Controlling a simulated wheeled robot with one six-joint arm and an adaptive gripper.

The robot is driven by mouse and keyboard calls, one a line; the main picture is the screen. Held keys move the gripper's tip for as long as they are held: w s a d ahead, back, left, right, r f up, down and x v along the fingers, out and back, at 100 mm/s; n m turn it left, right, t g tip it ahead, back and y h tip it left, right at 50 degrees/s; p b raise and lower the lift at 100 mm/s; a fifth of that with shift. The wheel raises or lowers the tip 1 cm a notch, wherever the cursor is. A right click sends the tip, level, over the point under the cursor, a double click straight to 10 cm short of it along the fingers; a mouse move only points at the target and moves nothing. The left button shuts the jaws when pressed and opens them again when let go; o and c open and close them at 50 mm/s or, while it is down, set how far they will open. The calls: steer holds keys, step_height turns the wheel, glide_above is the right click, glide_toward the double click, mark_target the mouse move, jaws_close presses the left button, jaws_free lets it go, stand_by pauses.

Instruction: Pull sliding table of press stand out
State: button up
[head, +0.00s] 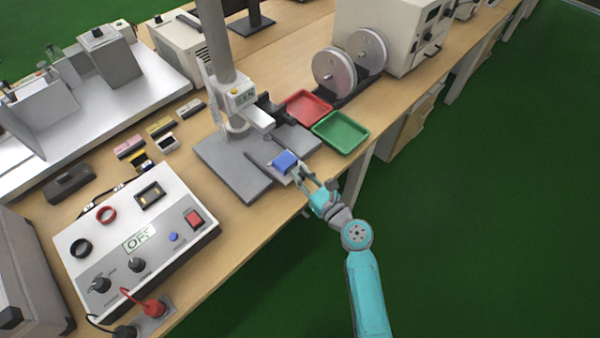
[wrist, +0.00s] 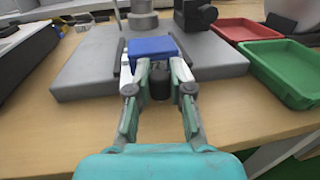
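The press stand has a grey base plate (head: 235,172), with a column and press head (head: 240,97) above it. The sliding table (head: 274,168) sits at the base's front edge between dark rails. A blue block (head: 285,161) is on it; the block also shows in the wrist view (wrist: 153,47). My gripper (head: 303,180) reaches in from the front right, near the table's front end. In the wrist view my gripper (wrist: 160,72) has its fingers apart, on either side of a dark round knob (wrist: 160,86) in front of the block. I cannot tell whether they touch it.
A red tray (head: 307,105) and a green tray (head: 341,132) stand right of the press base. A control box (head: 137,236) with knobs stands to the left. The bench's front edge lies below my gripper, with open green floor beyond.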

steer(key=o, duration=0.4)
steer(key=v, duration=1.2)
steer(key=shift+f, duration=0.1)
steer(key=s+d+f+n+h, duration=0.2)
steer(key=s+d+n+h, duration=0.15)
steer(key=s, duration=0.35)
steer(key=s+d+f+n+h, duration=0.3)
steer(key=s+n, duration=0.1)
steer(key=s, duration=0.3)
steer(key=s+d+f+n+h, duration=0.2)
steer(key=s+d+n+h, duration=0.15)
steer(key=s, duration=0.35)
steer(key=s+d+r+n+h, duration=0.1)
steer(key=s+r+n, duration=0.6)
steer(key=n, duration=0.1)
steer(key=s+d+r+n+t, duration=0.1)
steer(key=s+d+r+n, duration=0.1)
steer(key=s+r+n, duration=0.5)
steer(key=shift+s+d+r+n+h, duration=0.3)
steer(key=shift+s+n+h, duration=0.15)
steer(key=shift+n, duration=0.55)
